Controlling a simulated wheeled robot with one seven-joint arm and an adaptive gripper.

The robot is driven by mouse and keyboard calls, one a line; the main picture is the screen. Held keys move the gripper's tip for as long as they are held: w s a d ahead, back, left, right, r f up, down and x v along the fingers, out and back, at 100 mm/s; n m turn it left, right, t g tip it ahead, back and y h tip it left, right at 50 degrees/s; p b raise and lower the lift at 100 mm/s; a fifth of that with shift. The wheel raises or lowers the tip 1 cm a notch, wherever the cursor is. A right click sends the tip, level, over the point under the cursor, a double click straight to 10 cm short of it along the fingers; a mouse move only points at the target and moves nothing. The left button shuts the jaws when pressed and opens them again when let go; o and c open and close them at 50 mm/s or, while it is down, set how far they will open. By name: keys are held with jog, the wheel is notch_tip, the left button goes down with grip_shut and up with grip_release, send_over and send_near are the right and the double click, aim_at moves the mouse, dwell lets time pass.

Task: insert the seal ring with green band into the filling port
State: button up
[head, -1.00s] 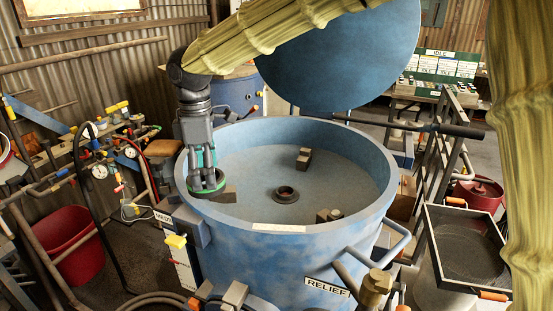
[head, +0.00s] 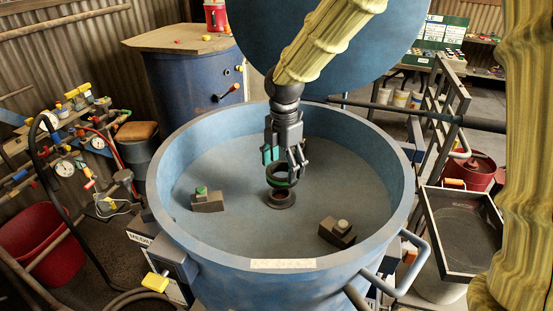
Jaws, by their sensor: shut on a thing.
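The seal ring with green band (head: 282,184) is a dark ring with a green stripe, seen in the head view near the middle of the blue pot (head: 180,235). My gripper (head: 284,168) points down and is shut on the ring. The filling port (head: 281,200) is a dark round collar with a central hole in the pot's floor. The ring appears right above the port and overlaps its far edge in the picture. I cannot tell whether they touch. The fingers and ring partly hide the port's far side.
In the pot, a block with a green top (head: 207,200) lies left of the port and a block with a pale knob (head: 338,231) lies right. The raised blue lid (head: 350,60) stands behind my arm. The pot's high wall surrounds the floor.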

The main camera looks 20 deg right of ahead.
jog(key=shift+a+r, duration=0.1)
jog(key=shift+a, duration=0.3)
jog(key=shift+w, duration=0.1)
jog(key=shift+d+f+b, duration=0.15)
jog(key=shift+f+b, duration=0.4)
jog(key=shift+f, duration=1.55)
jog(key=shift+p, duration=0.6)
jog(key=shift+f+b, duration=0.5)
jog(key=shift+f, duration=0.8)
